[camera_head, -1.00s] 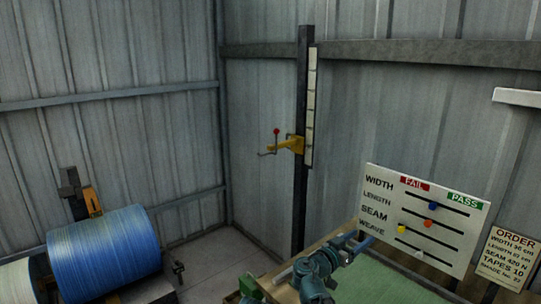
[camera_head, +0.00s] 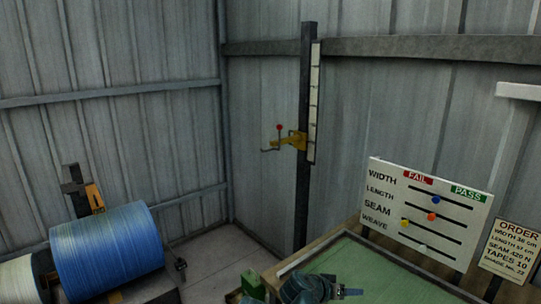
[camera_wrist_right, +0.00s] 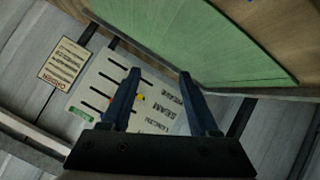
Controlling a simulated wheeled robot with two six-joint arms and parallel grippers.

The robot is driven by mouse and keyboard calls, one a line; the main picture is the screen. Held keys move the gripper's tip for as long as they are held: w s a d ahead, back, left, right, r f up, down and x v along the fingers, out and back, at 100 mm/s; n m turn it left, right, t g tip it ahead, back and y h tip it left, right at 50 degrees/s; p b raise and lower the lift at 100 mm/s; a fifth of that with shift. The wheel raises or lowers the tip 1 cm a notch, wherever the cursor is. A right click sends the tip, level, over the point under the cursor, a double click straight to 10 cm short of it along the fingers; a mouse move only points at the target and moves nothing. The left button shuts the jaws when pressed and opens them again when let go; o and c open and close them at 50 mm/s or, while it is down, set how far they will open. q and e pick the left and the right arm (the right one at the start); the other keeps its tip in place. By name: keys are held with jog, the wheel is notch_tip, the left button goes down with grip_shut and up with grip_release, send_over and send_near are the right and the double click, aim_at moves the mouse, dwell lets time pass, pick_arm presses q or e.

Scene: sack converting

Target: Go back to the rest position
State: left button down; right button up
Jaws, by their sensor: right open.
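My right gripper (camera_head: 350,292) shows at the bottom edge of the head view, low at the near side of the green-topped table (camera_head: 370,268). In the right wrist view, its two blue fingers (camera_wrist_right: 160,76) stand well apart with nothing between them. Past the fingers, that view shows the check board (camera_wrist_right: 100,85), the order sign (camera_wrist_right: 62,58) and the green table top (camera_wrist_right: 205,40). My left gripper is in neither view.
The white board (camera_head: 390,183) with sliding coloured knobs stands at the table's back, beside the order sign (camera_head: 511,250). A blue roll (camera_head: 108,252) is at lower left. A dark post (camera_head: 307,90) with a yellow bracket (camera_head: 290,142) stands by the wall.

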jog(key=s+a+f+n+g+y+b, duration=0.1)
jog(key=s+a+f+n+g+y, duration=0.2)
jog(key=s+a+f, duration=0.3)
jog(key=s+a+f+n+g+y+b, duration=0.1)
jog(key=s+a+f+n+g+y, duration=0.2)
jog(key=s+a, duration=0.6)
notch_tip(320, 180, down, 4)
jog(key=s+n+y, duration=0.2)
jog(key=n, duration=0.1)
jog(key=shift+s+a+r, duration=0.15)
jog(key=shift+a+r, duration=0.05)
jog(key=shift+a, duration=0.2)
dwell(1.3)
